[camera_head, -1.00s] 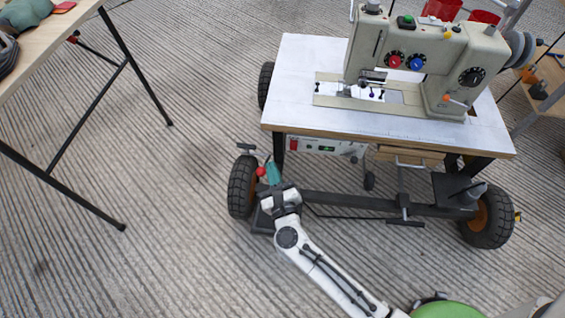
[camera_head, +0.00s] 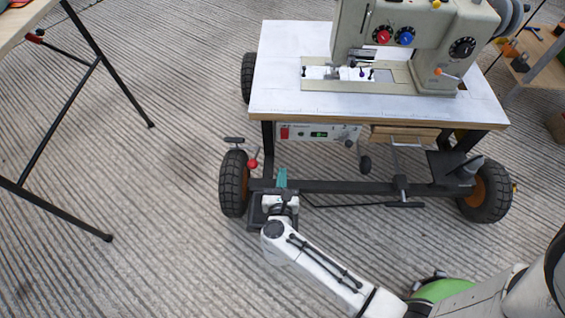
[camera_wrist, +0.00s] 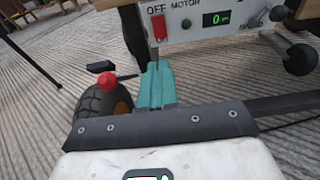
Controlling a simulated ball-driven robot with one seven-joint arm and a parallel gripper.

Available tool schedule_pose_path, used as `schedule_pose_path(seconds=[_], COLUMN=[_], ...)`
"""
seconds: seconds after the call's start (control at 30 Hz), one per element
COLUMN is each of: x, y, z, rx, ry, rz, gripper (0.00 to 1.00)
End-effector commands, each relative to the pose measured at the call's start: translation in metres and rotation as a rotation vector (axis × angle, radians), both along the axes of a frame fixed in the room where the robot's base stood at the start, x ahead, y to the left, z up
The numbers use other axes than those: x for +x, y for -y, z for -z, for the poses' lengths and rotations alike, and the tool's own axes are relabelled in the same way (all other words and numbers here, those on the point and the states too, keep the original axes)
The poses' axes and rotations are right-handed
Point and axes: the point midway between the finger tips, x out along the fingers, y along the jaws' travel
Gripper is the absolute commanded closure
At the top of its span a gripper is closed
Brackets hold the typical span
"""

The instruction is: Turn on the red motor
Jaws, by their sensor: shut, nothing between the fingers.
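The motor control panel (camera_head: 345,134) is a pale box fixed under the sewing table's front edge. It has a red switch (camera_head: 285,132) at its left end and a small green-lit display (camera_head: 319,134). In the wrist view, the red switch (camera_wrist: 159,27) sits below the words "OFF MOTOR", and the display (camera_wrist: 216,18) reads 0. My gripper (camera_head: 282,171) has teal fingers and is shut and empty. It is below the panel's left end, pointing up toward it. In the wrist view, the gripper fingertips (camera_wrist: 155,68) appear just below the red switch, with a gap still visible.
A red ball-ended lever (camera_head: 252,163) stands left of my gripper, near the front left wheel (camera_head: 234,183). A dark table leg (camera_head: 267,148) is beside the panel's left end. The sewing machine (camera_head: 420,45) stands on the white tabletop (camera_head: 285,75).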

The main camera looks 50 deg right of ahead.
Motion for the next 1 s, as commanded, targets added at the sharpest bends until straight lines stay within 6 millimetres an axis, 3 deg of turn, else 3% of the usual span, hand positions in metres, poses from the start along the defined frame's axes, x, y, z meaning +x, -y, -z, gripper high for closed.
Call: schedule_pose_path(seconds=[0.6, 1.0], x=[0.067, 0.079], y=[0.087, 0.101], z=[0.017, 0.018], rx=[-0.002, -0.001], ry=[0.001, 0.0], rz=[0.002, 0.0], gripper=[1.0, 1.0])
